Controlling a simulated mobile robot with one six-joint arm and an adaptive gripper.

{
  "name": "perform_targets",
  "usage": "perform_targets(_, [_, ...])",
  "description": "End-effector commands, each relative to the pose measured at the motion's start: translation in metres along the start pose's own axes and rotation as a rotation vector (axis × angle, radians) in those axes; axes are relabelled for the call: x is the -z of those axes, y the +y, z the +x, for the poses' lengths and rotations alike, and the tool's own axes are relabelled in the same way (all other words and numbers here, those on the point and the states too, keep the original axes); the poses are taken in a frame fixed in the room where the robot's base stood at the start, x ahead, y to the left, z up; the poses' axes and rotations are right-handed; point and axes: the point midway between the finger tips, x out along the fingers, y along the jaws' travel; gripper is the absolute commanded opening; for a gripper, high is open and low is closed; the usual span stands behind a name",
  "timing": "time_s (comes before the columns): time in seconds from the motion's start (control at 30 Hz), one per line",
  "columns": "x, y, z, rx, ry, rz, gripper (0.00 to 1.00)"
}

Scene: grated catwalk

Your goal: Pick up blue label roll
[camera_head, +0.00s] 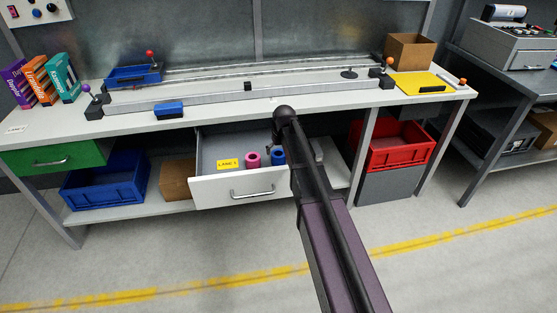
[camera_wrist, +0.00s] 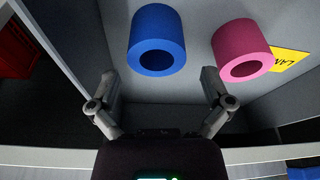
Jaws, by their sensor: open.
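The blue label roll (camera_head: 278,157) stands in the open white drawer (camera_head: 237,189), partly hidden by my arm in the head view. In the wrist view the blue roll (camera_wrist: 158,25) shows its round hollow end. It lies just beyond my gripper (camera_wrist: 160,82), roughly centred between the two spread fingers. My gripper is open and empty, and the fingers do not appear to touch the roll. A pink roll (camera_head: 253,160) stands left of the blue one in the head view. In the wrist view the pink roll (camera_wrist: 240,38) is to the right, beyond the right finger.
A yellow lane label (camera_head: 228,163) lies in the drawer beside the pink roll. The workbench top (camera_head: 215,122) overhangs the drawer's back. A red crate (camera_head: 400,144) stands right of the drawer, and a blue crate (camera_head: 103,188) is on the lower shelf at left.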

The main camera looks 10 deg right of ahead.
Motion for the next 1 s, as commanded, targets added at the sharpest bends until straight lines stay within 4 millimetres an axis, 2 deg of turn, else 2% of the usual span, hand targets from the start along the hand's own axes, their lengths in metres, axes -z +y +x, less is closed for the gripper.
perform_targets(0.27, [0.0,0.0,0.004,0.0,0.0,0.0,1.0])
perform_targets(0.8, [-0.002,0.004,0.043,0.0,0.0,0.0,1.0])
perform_targets(1.0, [-0.001,0.003,0.052,0.0,0.0,-0.001,1.0])
